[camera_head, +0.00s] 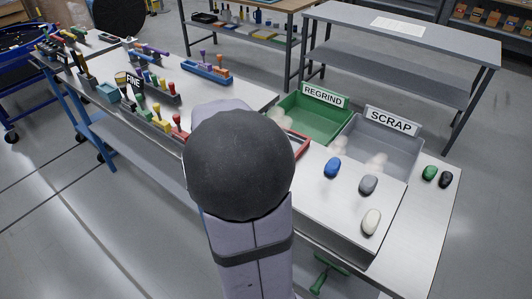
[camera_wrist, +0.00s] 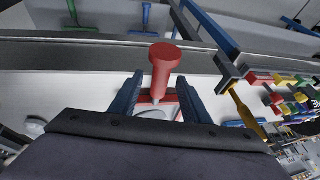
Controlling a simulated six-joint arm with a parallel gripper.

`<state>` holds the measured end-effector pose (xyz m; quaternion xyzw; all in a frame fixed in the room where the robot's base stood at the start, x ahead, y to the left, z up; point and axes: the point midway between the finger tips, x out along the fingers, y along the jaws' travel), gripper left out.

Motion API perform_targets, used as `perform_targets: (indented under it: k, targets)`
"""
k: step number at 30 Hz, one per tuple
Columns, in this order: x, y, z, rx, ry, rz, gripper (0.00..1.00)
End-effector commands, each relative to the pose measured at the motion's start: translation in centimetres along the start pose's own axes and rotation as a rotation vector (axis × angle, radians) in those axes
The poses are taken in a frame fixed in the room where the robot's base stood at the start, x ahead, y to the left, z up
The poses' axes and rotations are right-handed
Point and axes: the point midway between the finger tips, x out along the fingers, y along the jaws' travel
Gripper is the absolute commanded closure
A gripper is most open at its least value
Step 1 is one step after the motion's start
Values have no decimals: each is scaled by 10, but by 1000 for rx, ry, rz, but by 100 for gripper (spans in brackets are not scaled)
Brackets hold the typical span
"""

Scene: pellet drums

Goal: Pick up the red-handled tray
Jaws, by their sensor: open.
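The red-handled tray shows in the wrist view as an upright red handle (camera_wrist: 164,62) with a wide round top, tapering down to a pale tip. A red edge lies behind its lower end. My gripper (camera_wrist: 160,86) has its two blue fingers apart, one on each side of the handle's lower part; I see no clear contact. In the head view my arm covers the gripper and the handle. Only a red rim (camera_head: 301,146) shows there, just right of my arm, probably part of the tray.
A yellow-handled tool (camera_wrist: 243,108) stands to the right in the wrist view, near a rack of coloured handles. In the head view, a green REGRIND bin (camera_head: 325,122) and a grey SCRAP bin (camera_head: 400,155) stand right of my arm. Blue, grey and white lumps lie nearby.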

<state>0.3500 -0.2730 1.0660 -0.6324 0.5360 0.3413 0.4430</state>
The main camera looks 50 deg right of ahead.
Motion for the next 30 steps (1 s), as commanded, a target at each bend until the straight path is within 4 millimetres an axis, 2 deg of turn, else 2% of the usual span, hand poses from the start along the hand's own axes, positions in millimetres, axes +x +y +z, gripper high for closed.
perform_targets:
  k: [6, 15, 20, 21, 30]
  targets:
    - [18, 0, 0, 0, 0, 1, 57]
    - [21, 0, 0, 0, 0, 0, 57]
    - [21, 0, 0, 0, 0, 0, 96]
    - [21, 0, 0, 0, 0, 0, 100]
    - [19, -2, -2, -1, 3, -4, 100]
